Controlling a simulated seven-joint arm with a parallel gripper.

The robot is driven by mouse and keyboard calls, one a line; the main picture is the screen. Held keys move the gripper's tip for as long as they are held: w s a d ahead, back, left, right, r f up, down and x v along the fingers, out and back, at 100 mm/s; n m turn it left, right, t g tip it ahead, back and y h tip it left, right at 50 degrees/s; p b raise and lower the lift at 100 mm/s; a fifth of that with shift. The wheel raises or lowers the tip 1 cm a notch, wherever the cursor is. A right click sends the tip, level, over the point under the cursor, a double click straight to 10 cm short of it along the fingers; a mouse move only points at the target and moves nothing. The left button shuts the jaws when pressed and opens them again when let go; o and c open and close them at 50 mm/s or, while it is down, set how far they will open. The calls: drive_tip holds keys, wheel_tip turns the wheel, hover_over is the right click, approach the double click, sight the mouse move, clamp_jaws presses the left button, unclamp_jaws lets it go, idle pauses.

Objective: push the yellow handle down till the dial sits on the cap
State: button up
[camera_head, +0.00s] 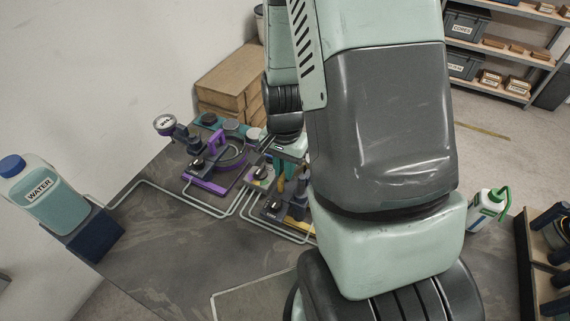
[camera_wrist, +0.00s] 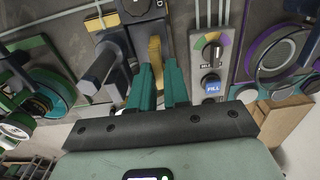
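The yellow handle (camera_wrist: 156,52) is in the wrist view, between the tips of my gripper's two teal fingers (camera_wrist: 160,80). A small yellow part (camera_head: 281,185) shows below my gripper (camera_head: 284,167) in the head view, partly hidden by my arm. The fingers stand a little apart; whether they press on the handle is unclear. A dark block with a round black dial (camera_wrist: 138,6) is at the wrist view's top edge; a black dial (camera_head: 275,206) shows low on that station in the head view. I cannot make out the cap or whether a dial touches it.
A dark grey lever (camera_wrist: 98,70) stands left of the fingers. A panel with a selector dial (camera_wrist: 212,48) and blue FILL button (camera_wrist: 211,86) is close on the right. A purple-framed station (camera_head: 217,172) and a water bottle (camera_head: 46,197) stand further left. Pale pipes cross the bench.

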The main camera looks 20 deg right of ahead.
drive_tip(key=o, duration=0.3)
drive_tip(key=shift+s+f, duration=0.1)
drive_tip(key=shift+o, duration=0.2)
wheel_tip(320, 180, up, 11)
idle(0.6)
drive_tip(key=s+a+r+n+t, duration=0.2)
drive_tip(key=s+r+n, duration=0.2)
drive_tip(key=r, duration=0.6)
drive_tip(key=s+a+r+n+t, duration=0.2)
drive_tip(key=s+r+n, duration=0.3)
drive_tip(key=s+r, duration=0.4)
drive_tip(key=shift+s+r+n+t, duration=0.3)
drive_tip(key=shift+r+t, duration=0.5)
drive_tip(key=shift+r, duration=0.1)
